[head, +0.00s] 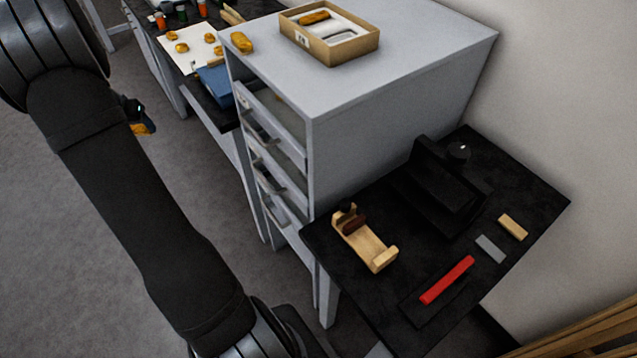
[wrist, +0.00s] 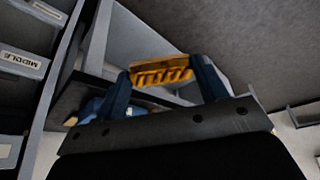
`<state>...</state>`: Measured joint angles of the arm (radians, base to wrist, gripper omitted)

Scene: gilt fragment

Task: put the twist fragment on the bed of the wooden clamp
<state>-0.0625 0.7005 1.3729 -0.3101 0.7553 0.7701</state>
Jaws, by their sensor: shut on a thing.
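The twist fragment (wrist: 162,72), a gold piece with slanted ridges, is held between the two blue fingers of my gripper (wrist: 163,84) in the wrist view. In the head view my gripper (head: 140,122) is mostly hidden behind my arm at the left, with a bit of gold showing. It is off the floor, left of the cabinet and well away from the clamp. The wooden clamp (head: 378,258) stands on the black side table at the right. It is pale wood with a dark brown jaw and screw at its far end. Its bed looks bare.
The grey drawer cabinet (head: 400,60) stands between my gripper and the black table (head: 540,195). On its top are an open box (head: 345,52) and a gold piece (head: 241,42). A red bar (head: 447,279), small blocks and a black device (head: 435,190) are near the clamp.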

